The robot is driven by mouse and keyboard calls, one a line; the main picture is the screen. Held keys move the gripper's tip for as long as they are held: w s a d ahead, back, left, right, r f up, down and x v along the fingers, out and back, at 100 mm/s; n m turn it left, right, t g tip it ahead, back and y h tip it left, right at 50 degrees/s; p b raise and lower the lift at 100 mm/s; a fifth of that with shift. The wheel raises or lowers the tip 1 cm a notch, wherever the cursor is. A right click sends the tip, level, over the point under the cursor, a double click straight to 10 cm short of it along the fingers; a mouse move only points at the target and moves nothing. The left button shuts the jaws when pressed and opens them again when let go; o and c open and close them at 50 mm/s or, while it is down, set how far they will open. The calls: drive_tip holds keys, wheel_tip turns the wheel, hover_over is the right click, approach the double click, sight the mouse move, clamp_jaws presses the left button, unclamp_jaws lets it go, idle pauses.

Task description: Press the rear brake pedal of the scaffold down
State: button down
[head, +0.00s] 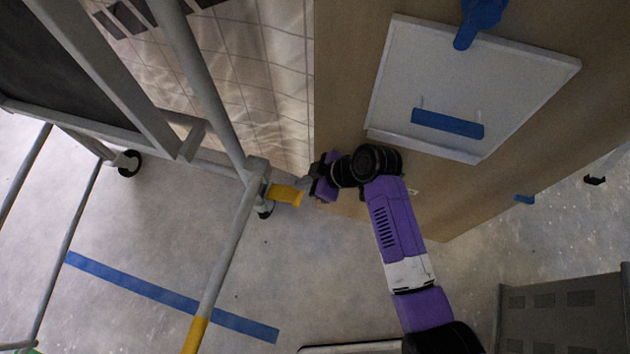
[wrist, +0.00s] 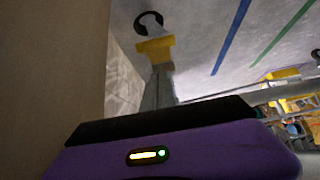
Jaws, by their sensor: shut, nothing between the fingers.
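The scaffold (head: 205,90), a frame of grey tubes on casters, stands at the left in the head view. Its near corner leg has a yellow band (head: 286,194), with a dark caster (head: 265,210) partly hidden beside it. In the wrist view the leg (wrist: 158,88), the yellow band (wrist: 155,48) and a black caster wheel (wrist: 148,20) show. I cannot make out the brake pedal as a separate part. My gripper (head: 312,184) is shut and empty, just right of the yellow band, with a small gap seeming to lie between them. Its fingertips are hard to see.
Another caster (head: 127,163) stands farther left. Blue tape (head: 165,295) marks the open grey floor. A grey cabinet (head: 565,315) is at lower right.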

sight(293, 193)
wheel_tip(293, 193, down, 5)
drive_tip(key=shift+a+r+b, duration=0.1)
drive_tip(key=shift+a+b, duration=0.05)
drive_tip(key=shift+b, duration=0.75)
wheel_tip(293, 193, down, 6)
drive_tip(key=d+y+b, duration=0.1)
drive_tip(key=d+b, duration=0.1)
drive_tip(key=b, duration=0.3)
drive_tip(key=shift+s+d+t+b, duration=0.15)
drive_tip(key=shift+s+t+b, duration=0.15)
drive_tip(key=shift+s, duration=0.1)
